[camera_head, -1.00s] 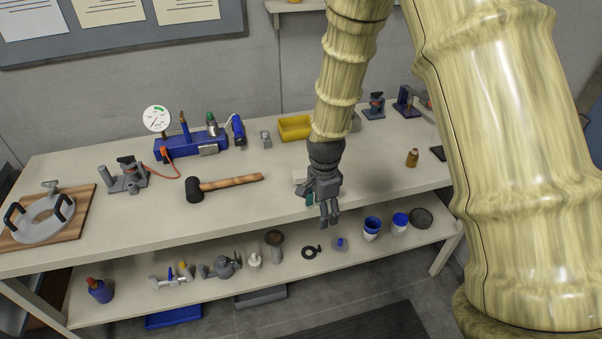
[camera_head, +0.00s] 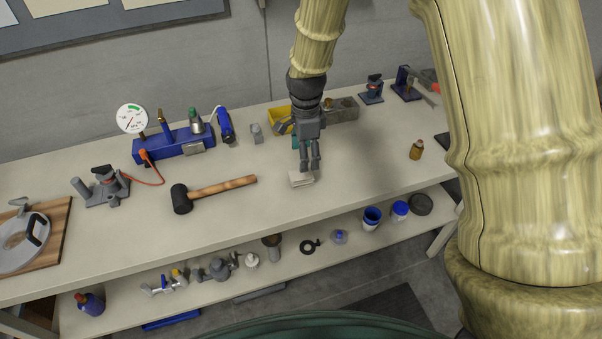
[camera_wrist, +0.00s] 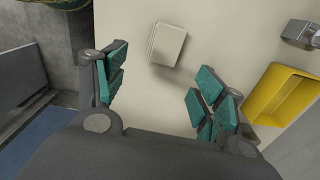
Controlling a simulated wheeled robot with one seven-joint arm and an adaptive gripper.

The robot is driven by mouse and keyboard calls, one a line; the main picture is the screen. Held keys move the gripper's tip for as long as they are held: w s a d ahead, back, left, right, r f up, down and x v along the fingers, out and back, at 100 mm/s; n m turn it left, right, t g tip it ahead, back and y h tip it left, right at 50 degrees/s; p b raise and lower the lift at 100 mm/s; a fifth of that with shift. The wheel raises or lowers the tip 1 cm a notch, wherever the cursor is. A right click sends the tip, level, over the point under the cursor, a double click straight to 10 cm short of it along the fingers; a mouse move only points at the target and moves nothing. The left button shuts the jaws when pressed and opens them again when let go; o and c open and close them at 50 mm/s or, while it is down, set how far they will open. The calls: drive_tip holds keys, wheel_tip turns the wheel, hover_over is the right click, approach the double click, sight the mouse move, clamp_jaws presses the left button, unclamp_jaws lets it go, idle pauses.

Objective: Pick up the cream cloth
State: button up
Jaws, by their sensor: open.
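The cream cloth (camera_head: 301,179) is a small, flat, folded rectangle on the pale workbench top (camera_head: 225,220). In the head view it lies just below the fingertips of my gripper (camera_head: 308,168). In the wrist view the cloth (camera_wrist: 166,44) lies on the bench beyond the open fingers, between their lines but nearer the left one. My gripper (camera_wrist: 155,95) is open, with teal finger pads spread apart and nothing between them. The fingers appear apart from the cloth; the exact height above it is hard to tell.
A yellow bin (camera_head: 280,118) stands behind my gripper, with a grey metal block (camera_head: 342,109) beside it. A mallet (camera_head: 212,193) lies to the left, a brown bottle (camera_head: 416,150) to the right. Bench top around the cloth is clear. A lower shelf holds cups (camera_head: 371,218) and fittings.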

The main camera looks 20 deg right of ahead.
sight(301, 174)
drive_tip(key=f, duration=0.1)
drive_tip(key=a+f, duration=0.1)
drive_tip(key=f, duration=0.1)
drive_tip(key=shift+w+p, duration=0.2)
drive_tip(key=shift+p, duration=0.1)
drive_tip(key=shift+f, duration=0.35)
drive_tip(key=shift+s+d+f, duration=0.1)
drive_tip(key=shift+d+f, duration=0.05)
drive_tip(key=shift+f+p, duration=0.9)
drive_tip(key=shift+f, duration=0.3)
drive_tip(key=shift+f+p, duration=0.4)
drive_tip(key=shift+f, duration=1)
drive_tip(key=c, duration=1)
